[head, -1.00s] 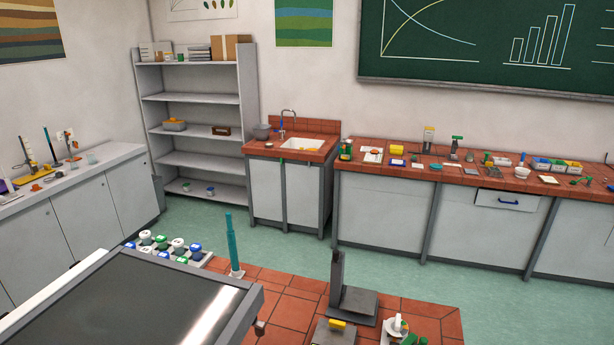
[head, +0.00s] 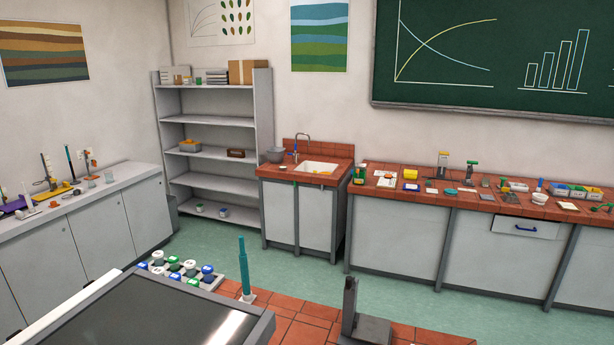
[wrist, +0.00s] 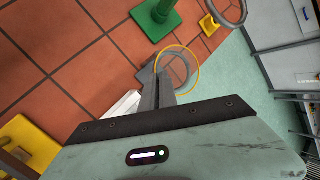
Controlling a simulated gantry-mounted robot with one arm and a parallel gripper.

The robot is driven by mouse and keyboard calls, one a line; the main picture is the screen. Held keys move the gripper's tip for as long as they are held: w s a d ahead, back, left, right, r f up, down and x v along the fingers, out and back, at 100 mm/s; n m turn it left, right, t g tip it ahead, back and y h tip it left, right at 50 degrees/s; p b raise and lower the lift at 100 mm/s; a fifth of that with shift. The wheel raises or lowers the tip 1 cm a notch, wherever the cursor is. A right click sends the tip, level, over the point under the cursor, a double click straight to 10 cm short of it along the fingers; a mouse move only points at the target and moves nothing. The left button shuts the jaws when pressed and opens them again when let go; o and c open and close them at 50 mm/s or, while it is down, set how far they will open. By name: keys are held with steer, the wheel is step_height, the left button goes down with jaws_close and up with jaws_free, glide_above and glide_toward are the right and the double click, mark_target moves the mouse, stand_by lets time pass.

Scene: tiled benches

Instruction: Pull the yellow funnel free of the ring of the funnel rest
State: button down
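My gripper (wrist: 158,92) shows in the wrist view, its narrow grey fingers pointing away over the tiles. Whether they are apart or closed is unclear. A thin yellow circle (wrist: 198,67) lies just past the fingertips, around or over a grey ring-like shape. I cannot tell whether it is the funnel's rim, or whether the fingers touch it. Another grey ring (wrist: 243,14) is at the top, near a small yellow piece (wrist: 209,26). I cannot pick out the yellow funnel or funnel rest for certain. My gripper is not in the head view.
In the wrist view, a green stand (wrist: 152,27) is at the top and a yellow object (wrist: 36,138) at lower left. The tiled bench (wrist: 90,50) ends beside green floor. In the head view, a teal post (head: 243,265) stands near several lidded jars (head: 175,265).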

step_height(320, 180, up, 12)
steer(key=p, duration=1.2)
stand_by(0.9)
step_height(320, 180, up, 8)
steer(key=shift+p, duration=0.35)
stand_by(1.1)
